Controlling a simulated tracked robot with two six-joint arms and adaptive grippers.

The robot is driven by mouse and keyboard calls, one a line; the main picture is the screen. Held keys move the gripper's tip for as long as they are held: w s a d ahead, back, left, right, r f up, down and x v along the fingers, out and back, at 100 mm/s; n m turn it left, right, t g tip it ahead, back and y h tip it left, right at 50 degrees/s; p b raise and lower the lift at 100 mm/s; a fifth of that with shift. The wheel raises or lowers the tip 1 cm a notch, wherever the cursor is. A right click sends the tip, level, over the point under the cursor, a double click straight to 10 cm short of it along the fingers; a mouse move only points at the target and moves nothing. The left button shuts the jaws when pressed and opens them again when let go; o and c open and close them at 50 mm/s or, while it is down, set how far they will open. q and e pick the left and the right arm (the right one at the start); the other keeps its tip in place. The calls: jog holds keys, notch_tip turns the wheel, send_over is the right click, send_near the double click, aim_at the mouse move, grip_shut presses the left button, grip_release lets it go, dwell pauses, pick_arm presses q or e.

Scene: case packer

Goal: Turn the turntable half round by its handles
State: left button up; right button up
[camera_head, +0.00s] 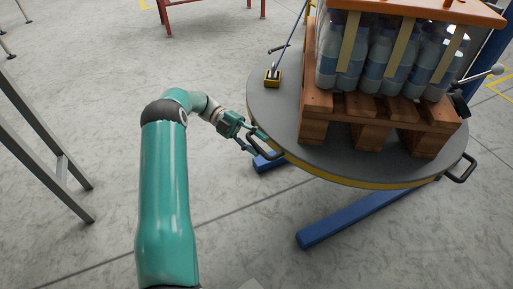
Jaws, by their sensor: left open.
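The round grey turntable (285,117) with a yellow rim stands on blue legs at the upper right. A dark handle (266,155) sticks out from its left front rim, and another dark handle (463,168) from its right rim. My left gripper (258,142) is open at the left handle, with its fingertips close to it. I cannot tell whether they touch it. A wooden pallet (372,125) on the turntable carries wrapped bottles (387,60). My right gripper is not in view.
A small yellow and black block (272,78) with a thin rod stands on the turntable's left. Blue legs (350,214) reach out low in front. A grey metal frame (45,140) stands at the left. The floor between is clear.

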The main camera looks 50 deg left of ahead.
pick_arm(q)
notch_tip(320, 180, up, 8)
jog(key=shift+r, duration=0.1)
jog(key=shift+d, duration=0.1)
dwell(0.3)
